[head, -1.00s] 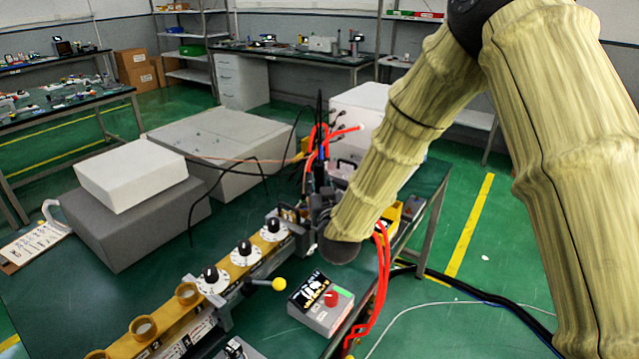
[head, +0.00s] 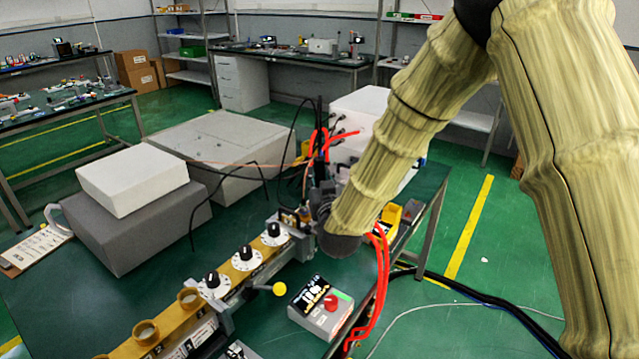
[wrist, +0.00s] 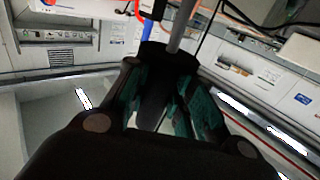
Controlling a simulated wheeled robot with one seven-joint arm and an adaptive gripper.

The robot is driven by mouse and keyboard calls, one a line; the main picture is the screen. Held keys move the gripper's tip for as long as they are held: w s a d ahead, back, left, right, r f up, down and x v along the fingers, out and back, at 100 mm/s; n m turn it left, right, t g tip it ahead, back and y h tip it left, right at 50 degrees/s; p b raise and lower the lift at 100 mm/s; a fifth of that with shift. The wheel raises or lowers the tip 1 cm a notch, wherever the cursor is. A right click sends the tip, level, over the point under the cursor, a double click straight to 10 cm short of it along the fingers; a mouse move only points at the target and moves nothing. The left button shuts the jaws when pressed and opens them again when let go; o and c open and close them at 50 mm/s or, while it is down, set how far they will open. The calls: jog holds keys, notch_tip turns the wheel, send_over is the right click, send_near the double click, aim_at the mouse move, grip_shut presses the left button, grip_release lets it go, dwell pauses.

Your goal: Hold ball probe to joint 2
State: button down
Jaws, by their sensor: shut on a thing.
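My gripper (head: 320,203) is at the far right end of the waveguide run (head: 232,272), partly hidden by my own wrist in the head view. In the wrist view my gripper (wrist: 167,95) is shut on a black cylinder with a thin grey rod (wrist: 181,25), which looks like the probe. The rod points up and out of that picture, and its ball tip does not show. In the head view the probe stands roughly upright (head: 319,130) among cables. I cannot tell which joint is joint 2, or whether the probe touches it.
Dials with black knobs (head: 246,253) line the run, and a yellow-ended lever (head: 280,289) sticks out beside it. A grey box with a red knob (head: 320,308) stands in front. Red cables (head: 379,285) hang at the table edge. Large grey boxes (head: 222,150) stand behind.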

aim_at(320, 162)
jog(key=shift+r+p, duration=1.25)
jog(key=shift+r, duration=1.65)
